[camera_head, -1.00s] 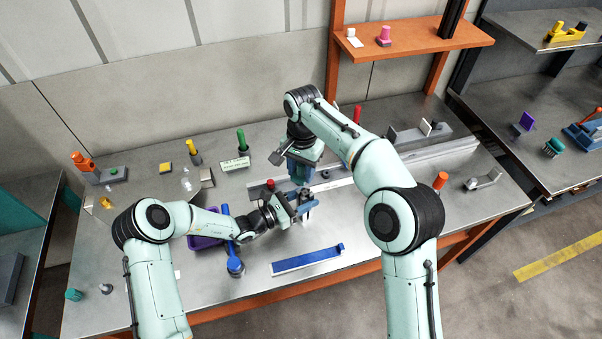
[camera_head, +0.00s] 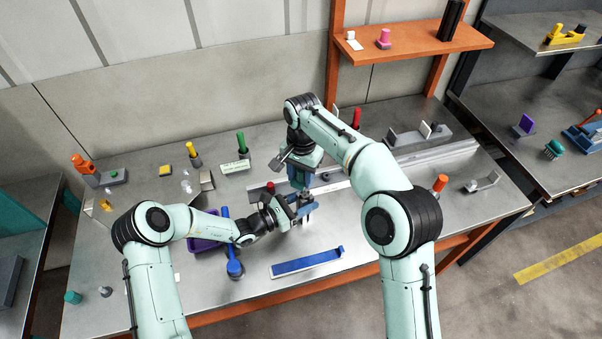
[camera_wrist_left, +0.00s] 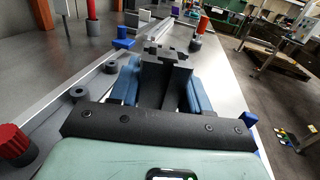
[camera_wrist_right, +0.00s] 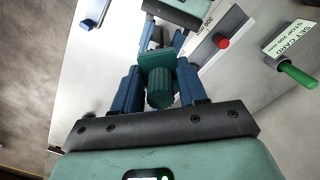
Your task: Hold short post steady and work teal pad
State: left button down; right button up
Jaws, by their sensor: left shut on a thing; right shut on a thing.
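The dark grey short post (camera_wrist_left: 165,78) stands between the blue fingers of my left gripper (camera_wrist_left: 160,88) in the left wrist view. Its top is notched. My left gripper (camera_head: 305,207) is shut on it near the middle of the bench. The ribbed teal pad (camera_wrist_right: 160,88) sits between the blue fingers of my right gripper (camera_wrist_right: 157,80) in the right wrist view. My right gripper (camera_head: 322,182) is shut on it, just behind and right of the left gripper. In the head view, fingers and arm hide the pad and most of the post.
A metal rail (camera_head: 430,154) runs to the right behind the grippers. A red knob (camera_head: 270,187) is close on their left. Bare bench separates the blue bar from the tool.

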aim_at(301, 197)
jog(key=shift+f, duration=2.75)
jog(key=shift+s+a+f, duration=0.2)
jog(key=shift+a+f, duration=0.15)
jog(key=shift+f, duration=0.3)
jog(key=shift+c, duration=0.3)
jog(key=shift+s+a+f, duration=0.1)
jog(key=shift+s+a, duration=0.5)
jog(key=shift+a, duration=0.35)
jog(key=shift+w+d, duration=0.45)
jog(key=shift+d, duration=0.25)
jog(key=shift+w+d, duration=0.4)
jog(key=shift+d, duration=0.25)
jog(key=shift+a+r, duration=0.1)
jog(key=shift+r, duration=4)
pick_arm(q)
jog(key=shift+c, duration=2.2)
grip_release()
